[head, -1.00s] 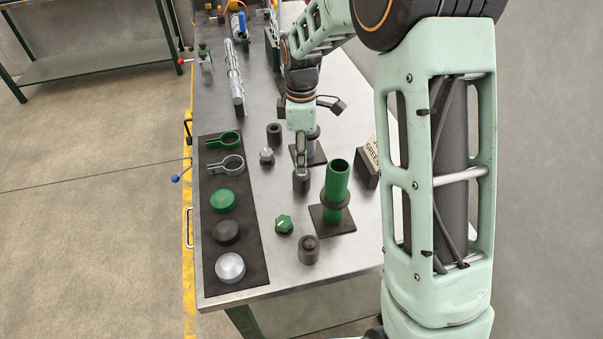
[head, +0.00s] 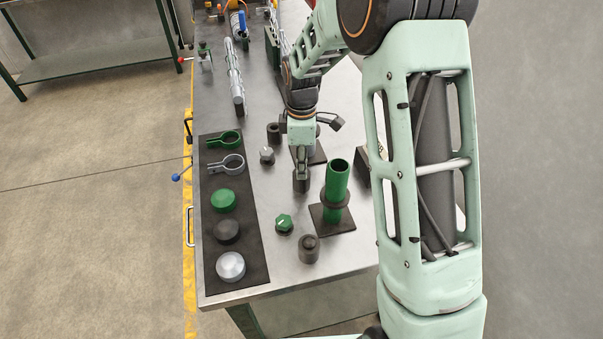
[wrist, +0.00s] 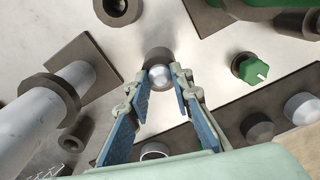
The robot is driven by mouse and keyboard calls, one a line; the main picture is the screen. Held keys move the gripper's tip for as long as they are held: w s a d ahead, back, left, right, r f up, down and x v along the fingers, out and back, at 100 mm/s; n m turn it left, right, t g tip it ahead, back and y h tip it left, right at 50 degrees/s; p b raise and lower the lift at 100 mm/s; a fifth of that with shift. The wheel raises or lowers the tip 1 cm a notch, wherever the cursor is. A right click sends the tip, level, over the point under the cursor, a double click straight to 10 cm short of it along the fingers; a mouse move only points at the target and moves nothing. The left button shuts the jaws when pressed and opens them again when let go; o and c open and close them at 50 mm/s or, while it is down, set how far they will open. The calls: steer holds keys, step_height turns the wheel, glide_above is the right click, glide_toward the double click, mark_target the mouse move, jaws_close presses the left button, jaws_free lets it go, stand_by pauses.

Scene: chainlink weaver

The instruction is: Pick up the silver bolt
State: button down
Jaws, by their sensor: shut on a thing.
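The silver bolt (wrist: 160,75) shows its round, shiny head between my fingertips in the wrist view. It sits upright at a dark round holder (head: 301,186) on the bench, and the holder's rim shows behind it in the wrist view (wrist: 157,55). My gripper (wrist: 162,79) is shut on the bolt head, one blue-padded finger on each side. In the head view my gripper (head: 301,172) points straight down at the holder and hides the bolt. The bolt's shank is hidden.
A green tube (head: 336,185) on a dark base stands close right of my gripper. A silver knob (head: 267,155) is close left, a green knob (head: 284,223) and another dark holder (head: 309,248) nearer. A dark mat (head: 250,268) with caps and clamps lies left.

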step_height(320, 180, up, 10)
steer(key=shift+b, duration=0.35)
stand_by(0.7)
